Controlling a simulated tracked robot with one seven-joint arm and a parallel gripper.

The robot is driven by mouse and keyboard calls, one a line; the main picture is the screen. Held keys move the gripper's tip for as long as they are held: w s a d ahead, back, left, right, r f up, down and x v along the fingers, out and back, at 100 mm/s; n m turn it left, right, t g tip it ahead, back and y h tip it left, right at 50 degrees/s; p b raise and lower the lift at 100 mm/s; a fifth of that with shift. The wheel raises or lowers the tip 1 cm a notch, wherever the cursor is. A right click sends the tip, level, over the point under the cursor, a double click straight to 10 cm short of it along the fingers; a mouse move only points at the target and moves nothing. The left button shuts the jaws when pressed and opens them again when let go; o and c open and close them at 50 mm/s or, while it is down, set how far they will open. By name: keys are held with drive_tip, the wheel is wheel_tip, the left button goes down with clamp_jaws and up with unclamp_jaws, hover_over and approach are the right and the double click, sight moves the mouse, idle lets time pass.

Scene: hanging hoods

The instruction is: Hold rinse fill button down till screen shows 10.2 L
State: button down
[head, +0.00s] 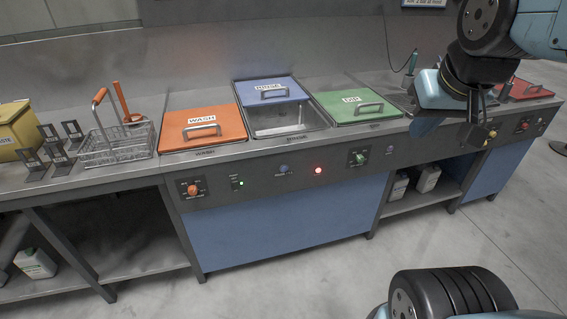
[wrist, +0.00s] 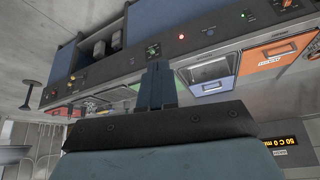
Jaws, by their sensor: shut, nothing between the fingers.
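The rinse tank (head: 297,130) has its blue lid (head: 272,91) slid back, so part of the basin shows. On the panel below is a small blue round button (head: 283,168), with a lit red lamp (head: 318,170) to its right. My gripper (head: 425,125) is at the right, above the counter near the green-lidded tank, well apart from the button. In the wrist view, which is upside down, my gripper's fingers (wrist: 158,85) are together and empty. A dark screen with yellow characters (wrist: 280,142) shows at lower right there; a volume reading cannot be made out.
An orange WASH lid (head: 200,128) and a green lid (head: 357,105) flank the rinse tank. A wire basket (head: 115,143) and yellow box (head: 18,128) stand at the left. The floor in front is clear.

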sight(284, 169)
drive_tip(key=w+a+f+m+t+y, duration=0.1)
drive_tip(key=w+a+f, duration=0.2)
drive_tip(key=w+f, duration=0.75)
drive_tip(key=w+a+f+m, duration=0.25)
drive_tip(key=w+f, duration=0.45)
drive_tip(key=w, duration=0.7)
drive_tip(key=w+a+f+m+y, duration=0.1)
drive_tip(key=a+f, duration=0.3)
drive_tip(key=f, duration=0.4)
drive_tip(key=w+a+f+m+y, duration=0.1)
drive_tip(key=a+f+m+y, duration=0.1)
drive_tip(key=a+f, duration=0.3)
drive_tip(key=w+a+f+m+t+y, duration=0.1)
drive_tip(key=a+f, duration=0.3)
drive_tip(key=f, duration=0.8)
drive_tip(key=shift+w+a+y, duration=0.2)
drive_tip(key=shift+w+y, duration=0.05)
drive_tip(key=shift+y, duration=0.35)
drive_tip(key=shift+f, duration=0.1)
drive_tip(key=shift+w+a, duration=0.4)
drive_tip(key=shift+w, duration=1)
drive_tip(key=shift+w+a, duration=0.4)
drive_tip(key=shift+w, duration=1.05)
drive_tip(key=shift+w+a, duration=0.4)
drive_tip(key=shift+w, duration=1)
drive_tip(key=shift+w, duration=0.15)
drive_tip(key=shift+w+a, duration=0.1)
drive_tip(key=shift+w, duration=0.15)
